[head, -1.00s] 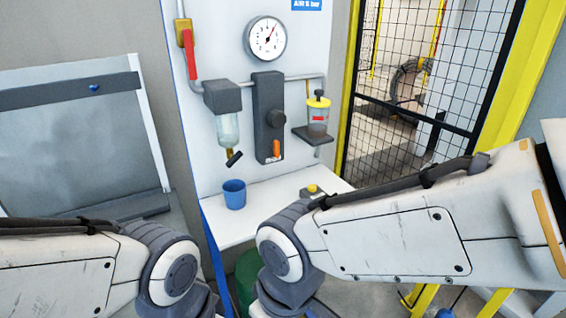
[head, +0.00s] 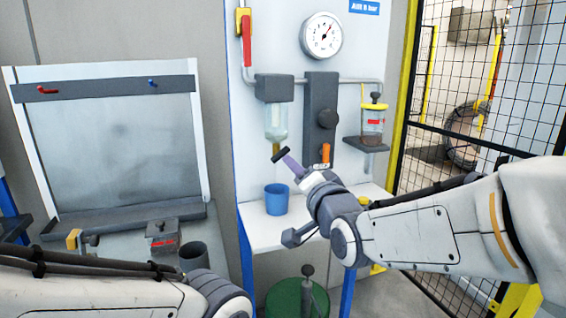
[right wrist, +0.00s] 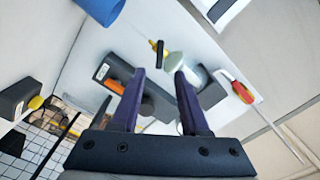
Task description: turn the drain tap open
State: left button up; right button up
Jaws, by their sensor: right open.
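The drain tap's black handle (head: 280,155) hangs at a slant below the clear filter bowl (head: 276,121) on the wall panel. My right gripper (head: 287,158) is open, its purple fingers up close to the handle in the head view. In the right wrist view, the handle (right wrist: 159,50) lies just beyond and between the two fingertips (right wrist: 161,72). A gap shows between the fingers, with nothing held. The filter bowl (right wrist: 176,61) is behind the right finger there. Contact with the handle cannot be told. Only my left arm shows; its gripper is out of view.
A blue cup (head: 277,200) stands on the white shelf (head: 258,228) below the tap. A grey regulator (head: 321,112) with an orange part and an oiler (head: 373,122) are to the right. A red lever valve (head: 246,38) is above left. A mesh fence (head: 470,100) stands further right.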

aim_at(282, 156)
jog(key=p+x, duration=0.1)
jog(key=x, duration=0.7)
jog(key=shift+f, duration=0.1)
grip_shut()
